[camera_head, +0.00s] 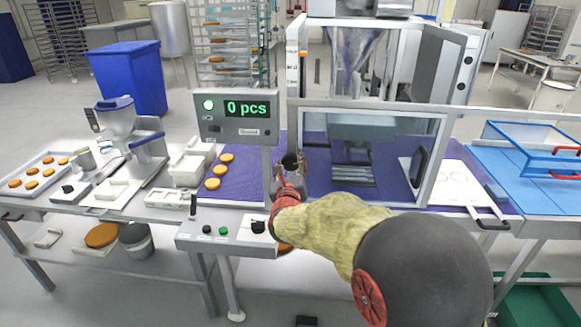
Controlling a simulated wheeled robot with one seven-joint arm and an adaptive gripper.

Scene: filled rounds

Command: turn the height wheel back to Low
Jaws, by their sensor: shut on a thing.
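The height wheel (290,160) is a small dark knob on the front of the machine's post, just right of the display. My gripper (289,170) is at the wheel, its fingers around it and shut on it. My red wrist and sleeved arm reach in from the lower right and cover part of the view below the wheel. The wheel's marks and its setting are too small to read.
A display (238,118) reads "0 pcs". A control box (228,232) with buttons is below. Orange rounds (219,171) lie on the purple belt (243,184). A clear guard (374,155) stands right of the wheel. A tray of rounds (40,174) sits far left.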

